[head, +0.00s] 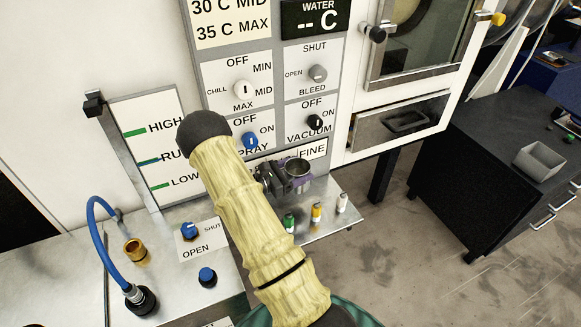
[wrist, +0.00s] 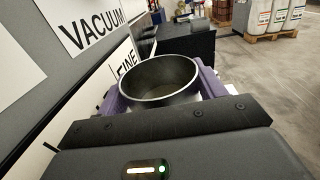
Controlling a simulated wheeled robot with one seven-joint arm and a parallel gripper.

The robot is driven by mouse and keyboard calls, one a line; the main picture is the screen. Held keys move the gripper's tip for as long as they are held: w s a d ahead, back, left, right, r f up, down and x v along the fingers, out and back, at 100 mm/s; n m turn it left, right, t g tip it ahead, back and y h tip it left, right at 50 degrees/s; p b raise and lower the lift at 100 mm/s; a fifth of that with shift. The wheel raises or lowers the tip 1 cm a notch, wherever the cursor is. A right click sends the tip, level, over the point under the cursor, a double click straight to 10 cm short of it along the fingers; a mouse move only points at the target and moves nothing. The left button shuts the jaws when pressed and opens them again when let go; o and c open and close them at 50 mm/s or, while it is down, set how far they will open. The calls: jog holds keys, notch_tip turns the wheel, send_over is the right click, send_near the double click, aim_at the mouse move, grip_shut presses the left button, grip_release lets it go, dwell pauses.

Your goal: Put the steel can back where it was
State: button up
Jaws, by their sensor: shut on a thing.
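The steel can (head: 298,168) is a grey, open-topped cylinder, upright, in front of the panel near the FINE label (head: 313,150). In the wrist view the can (wrist: 160,72) shows its round rim and empty-looking inside. My gripper (wrist: 162,88) is shut on it, with a purple pad on each side. In the head view my gripper (head: 288,180) is partly hidden behind my arm. The can's base is hidden, so I cannot tell whether it touches anything below.
Green (head: 289,222), yellow (head: 316,212) and white (head: 341,202) small spools stand on the steel shelf (head: 335,226). A brass cup (head: 135,251) and a blue hose (head: 91,215) are at left. A black cabinet (head: 490,170) with a grey tray (head: 540,161) stands right.

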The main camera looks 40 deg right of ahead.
jog(key=shift+w+f, duration=0.3)
jog(key=shift+f+b, duration=2.45)
jog(key=shift+f, duration=0.9)
jog(key=shift+f+b, duration=0.45)
jog(key=shift+f, duration=0.2)
jog(key=o, duration=1.2)
jog(key=shift+a, duration=0.15)
